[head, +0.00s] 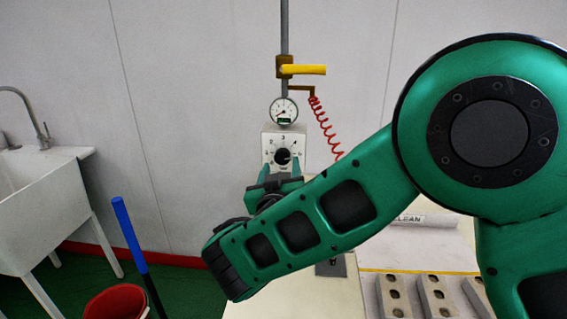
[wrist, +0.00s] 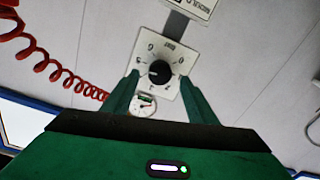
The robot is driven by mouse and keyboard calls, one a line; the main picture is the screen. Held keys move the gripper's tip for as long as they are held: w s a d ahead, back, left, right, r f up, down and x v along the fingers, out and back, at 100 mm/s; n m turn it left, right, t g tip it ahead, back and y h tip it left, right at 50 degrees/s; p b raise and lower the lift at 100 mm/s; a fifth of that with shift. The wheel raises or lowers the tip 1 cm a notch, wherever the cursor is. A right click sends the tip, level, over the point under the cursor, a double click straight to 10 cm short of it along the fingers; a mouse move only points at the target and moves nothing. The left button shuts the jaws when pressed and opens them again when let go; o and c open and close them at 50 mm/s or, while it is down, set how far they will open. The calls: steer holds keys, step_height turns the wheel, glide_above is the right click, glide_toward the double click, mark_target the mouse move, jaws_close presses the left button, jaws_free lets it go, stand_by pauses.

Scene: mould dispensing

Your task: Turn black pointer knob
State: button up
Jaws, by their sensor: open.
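The black pointer knob (head: 283,156) sits on a white dial plate with numbers around it, on a box on the wall. It also shows in the wrist view (wrist: 160,72), ahead of my fingertips. My gripper (head: 283,168) is open, with its two green fingers pointing at the plate just below the knob in the head view. In the wrist view my gripper (wrist: 158,85) has one finger on either side of the knob. I cannot tell how far the fingertips are from the plate. Nothing is between the fingers.
A round gauge (head: 284,111) is mounted above the box. A yellow lever (head: 303,70) on the grey pipe and a red coiled hose (head: 322,125) are close by. A white sink (head: 40,200), a blue handle (head: 129,232) and a red bucket (head: 117,302) stand left. Grey blocks (head: 435,297) lie on the table.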

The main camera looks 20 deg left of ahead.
mark_target(282, 159)
steer(key=shift+x, duration=2.2)
steer(key=c, duration=1.1)
